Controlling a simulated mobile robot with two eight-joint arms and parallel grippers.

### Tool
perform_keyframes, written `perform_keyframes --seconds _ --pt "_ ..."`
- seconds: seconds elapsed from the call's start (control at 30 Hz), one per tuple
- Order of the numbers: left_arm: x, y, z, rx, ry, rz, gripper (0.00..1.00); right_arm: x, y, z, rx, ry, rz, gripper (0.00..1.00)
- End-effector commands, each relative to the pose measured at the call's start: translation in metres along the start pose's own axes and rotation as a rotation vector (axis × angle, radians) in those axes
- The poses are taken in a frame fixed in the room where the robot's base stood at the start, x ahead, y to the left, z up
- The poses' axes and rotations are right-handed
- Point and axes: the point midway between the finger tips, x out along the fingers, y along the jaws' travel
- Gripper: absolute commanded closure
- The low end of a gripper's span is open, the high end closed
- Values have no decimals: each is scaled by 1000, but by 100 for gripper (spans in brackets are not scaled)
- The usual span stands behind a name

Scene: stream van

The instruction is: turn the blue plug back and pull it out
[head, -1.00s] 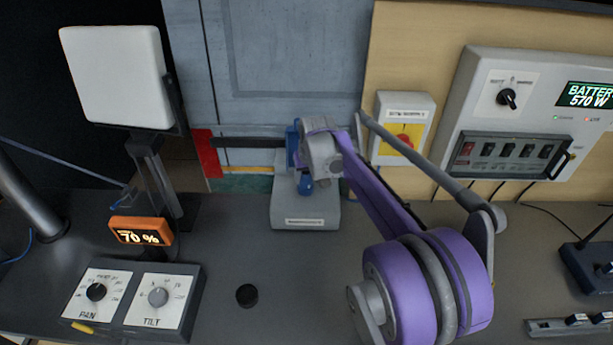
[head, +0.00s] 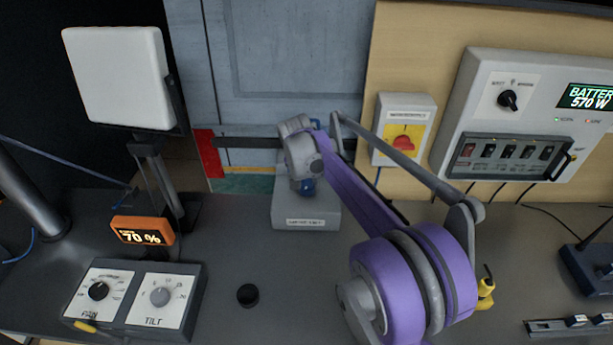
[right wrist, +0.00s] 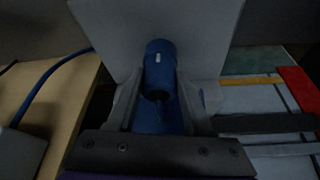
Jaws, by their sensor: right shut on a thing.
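The blue plug (head: 308,187) is at the grey socket box (head: 306,212), which stands on the desk against the back wall. In the head view my right gripper (head: 306,168) covers most of the plug, and only a small blue part shows below it. In the right wrist view the blue plug (right wrist: 160,66), with a white mark on it, stands against the box's pale face (right wrist: 210,35). The right gripper's fingers (right wrist: 161,100) are on both sides of it, shut on it. How far the plug sits in the socket is hidden. My left gripper is not in view.
A yellow plate with a red switch (head: 404,143) and a battery panel (head: 510,125) are on the wall at right. A white lamp panel (head: 117,75), an orange display (head: 141,231) and a pan-tilt box (head: 135,297) are at left. The desk front is mostly clear.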

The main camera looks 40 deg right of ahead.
Motion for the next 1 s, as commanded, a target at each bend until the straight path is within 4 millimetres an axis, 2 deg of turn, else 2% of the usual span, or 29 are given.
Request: perform_keyframes --seconds 0.37,1.0 --pt "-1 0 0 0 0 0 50 -1 0 0 16 1 6 100" --pt "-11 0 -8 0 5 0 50 -15 0 -6 15 1 6 100"
